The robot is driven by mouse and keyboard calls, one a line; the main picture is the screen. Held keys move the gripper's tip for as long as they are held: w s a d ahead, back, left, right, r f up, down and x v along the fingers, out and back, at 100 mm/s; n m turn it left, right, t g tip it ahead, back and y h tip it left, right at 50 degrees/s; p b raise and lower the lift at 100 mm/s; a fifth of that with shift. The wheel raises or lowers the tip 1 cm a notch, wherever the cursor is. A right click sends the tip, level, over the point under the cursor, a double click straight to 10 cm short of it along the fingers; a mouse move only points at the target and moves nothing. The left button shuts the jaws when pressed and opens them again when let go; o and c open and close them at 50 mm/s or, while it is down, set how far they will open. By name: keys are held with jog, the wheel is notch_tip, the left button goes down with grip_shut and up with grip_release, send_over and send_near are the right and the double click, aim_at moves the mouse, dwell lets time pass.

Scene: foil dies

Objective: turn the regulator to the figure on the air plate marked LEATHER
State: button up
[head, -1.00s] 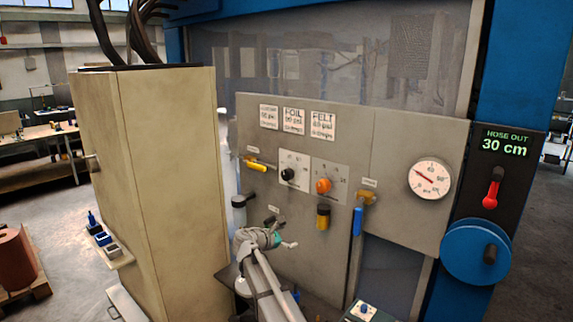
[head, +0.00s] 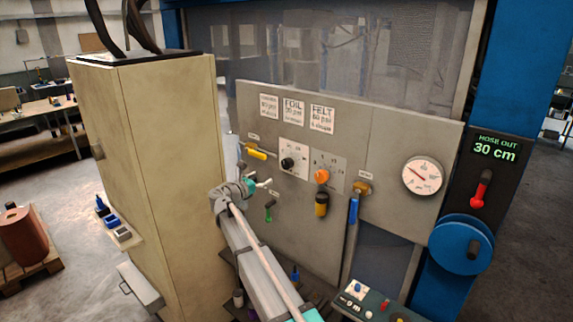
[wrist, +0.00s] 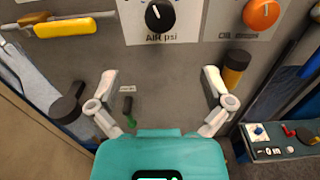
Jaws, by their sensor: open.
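The air regulator is a black knob (head: 288,163) on a white dial plate; in the wrist view the knob (wrist: 159,17) sits at the top edge above the words AIR psi, its white mark pointing roughly up. Three small plates hang above it: a left one (head: 269,106) whose heading is too blurred to read, FOIL (head: 294,111) and FELT (head: 322,118). Their figures are not clearly legible. My gripper (head: 265,187) is left of and below the knob in the head view. In the wrist view its fingers (wrist: 160,79) are spread apart and empty, below the knob.
An orange oil knob (head: 322,176), a yellow lever (head: 257,154), a green-handled valve (head: 268,214) and a yellow-black cylinder (head: 321,204) surround the knob. A round gauge (head: 423,176) is at right. A beige cabinet (head: 165,170) stands close left of my arm.

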aim_at(284, 165)
jog(key=x, duration=1.4)
jog(key=shift+f, duration=0.1)
jog(key=shift+s+a, duration=0.1)
jog(key=c, duration=1.1)
jog(key=shift+m, duration=0.4)
jog(key=m, duration=0.3)
jog(key=shift+m, duration=2.5)
